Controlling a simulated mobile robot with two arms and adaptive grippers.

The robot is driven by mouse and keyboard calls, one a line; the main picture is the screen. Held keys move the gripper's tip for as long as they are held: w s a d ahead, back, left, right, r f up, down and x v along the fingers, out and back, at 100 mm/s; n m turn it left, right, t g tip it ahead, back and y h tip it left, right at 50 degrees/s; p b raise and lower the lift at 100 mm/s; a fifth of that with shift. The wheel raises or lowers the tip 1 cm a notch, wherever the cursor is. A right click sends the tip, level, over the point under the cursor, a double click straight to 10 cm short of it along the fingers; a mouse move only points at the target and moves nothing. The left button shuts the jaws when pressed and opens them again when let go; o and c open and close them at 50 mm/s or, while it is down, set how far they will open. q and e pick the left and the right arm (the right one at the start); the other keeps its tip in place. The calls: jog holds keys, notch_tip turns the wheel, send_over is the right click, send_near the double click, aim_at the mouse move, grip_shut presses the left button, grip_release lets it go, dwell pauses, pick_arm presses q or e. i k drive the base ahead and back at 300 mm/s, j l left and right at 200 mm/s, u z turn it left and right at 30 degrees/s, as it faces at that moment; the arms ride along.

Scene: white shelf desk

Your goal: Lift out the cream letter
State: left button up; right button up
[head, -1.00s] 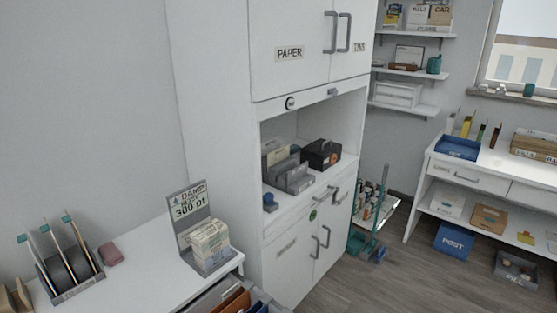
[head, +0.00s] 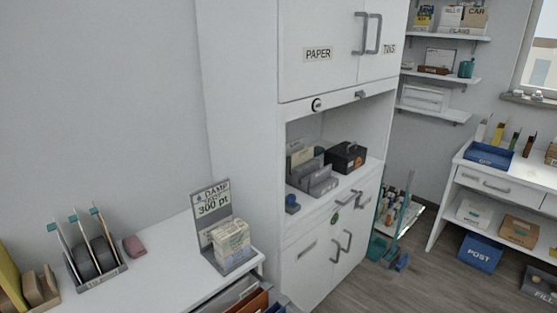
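A grey letter rack (head: 316,177) stands in the open niche of the tall white cabinet (head: 245,130). A cream or tan upright sheet (head: 301,157) shows at the back of the rack; I cannot tell for certain that it is the cream letter. Its lower part is hidden by the rack's dividers. Neither of my grippers is in view.
A black box (head: 346,157) stands right of the rack, and a small blue object (head: 292,203) lies near the niche's front edge. A white desk (head: 170,275) at lower left bears a stand with a stack of cards (head: 231,238). Wooden floor (head: 430,285) is open at the right.

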aim_at(298, 158)
jog(key=i+l+u, duration=0.4)
jog(key=l, duration=0.25)
jog(key=i+l+u, duration=0.15)
jog(key=l, duration=0.2)
jog(key=l+u, duration=0.2)
jog(key=l, duration=0.2)
jog(key=i+l, duration=0.15)
jog(key=l, duration=0.25)
jog(key=i+l+u, duration=0.1)
jog(key=l, duration=0.35)
jog(key=i+l, duration=0.15)
jog(key=l, duration=0.3)
jog(key=i+l, duration=0.1)
jog(key=l, duration=0.3)
jog(key=i+l+u, duration=0.1)
jog(key=l, duration=0.35)
jog(key=i+l, duration=0.1)
jog(key=l, duration=0.35)
